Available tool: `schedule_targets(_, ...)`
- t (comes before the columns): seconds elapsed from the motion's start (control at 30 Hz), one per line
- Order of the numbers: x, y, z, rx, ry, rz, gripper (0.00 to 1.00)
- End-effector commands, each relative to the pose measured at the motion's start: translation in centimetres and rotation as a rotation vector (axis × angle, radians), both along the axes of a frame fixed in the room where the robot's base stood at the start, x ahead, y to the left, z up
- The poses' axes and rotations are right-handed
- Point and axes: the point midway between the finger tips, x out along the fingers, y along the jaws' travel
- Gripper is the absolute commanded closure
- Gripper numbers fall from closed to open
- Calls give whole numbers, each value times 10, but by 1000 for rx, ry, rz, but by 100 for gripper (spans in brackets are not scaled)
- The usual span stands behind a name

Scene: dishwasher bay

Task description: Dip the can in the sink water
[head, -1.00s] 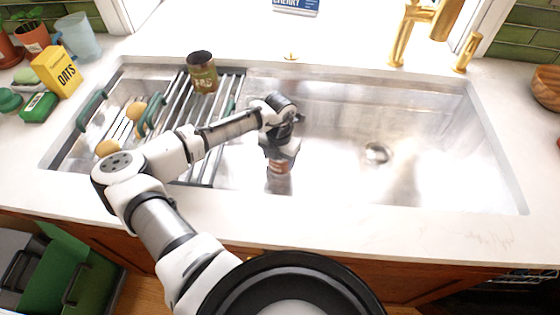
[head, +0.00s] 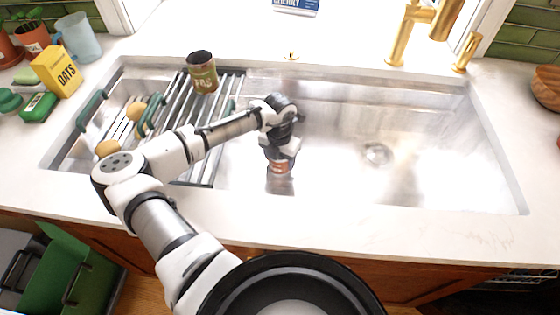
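A can (head: 280,167) with a reddish label and a dark lower part is low in the sink (head: 330,180), left of the middle. My gripper (head: 281,156) points down at the can from above and appears closed around its upper part. Whether the can touches the sink floor, and where the water surface lies, I cannot tell. The sink is shiny steel with a drain (head: 376,153) to the right of the can.
A roll-up rack (head: 187,118) with green handles covers the sink's left side. A second, olive and brown can (head: 202,72) stands at its back, and round tan items (head: 136,111) lie at its left. A gold faucet (head: 412,35) stands behind. The sink's right side is clear.

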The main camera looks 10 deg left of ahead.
Motion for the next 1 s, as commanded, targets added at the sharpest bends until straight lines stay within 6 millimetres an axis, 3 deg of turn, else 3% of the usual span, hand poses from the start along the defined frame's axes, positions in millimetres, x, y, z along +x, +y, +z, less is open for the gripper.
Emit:
schedule_targets(0.17, 0, 0, 4, 0, 0, 0, 59)
schedule_targets(1.0, 0, 0, 73, -1, 0, 0, 59)
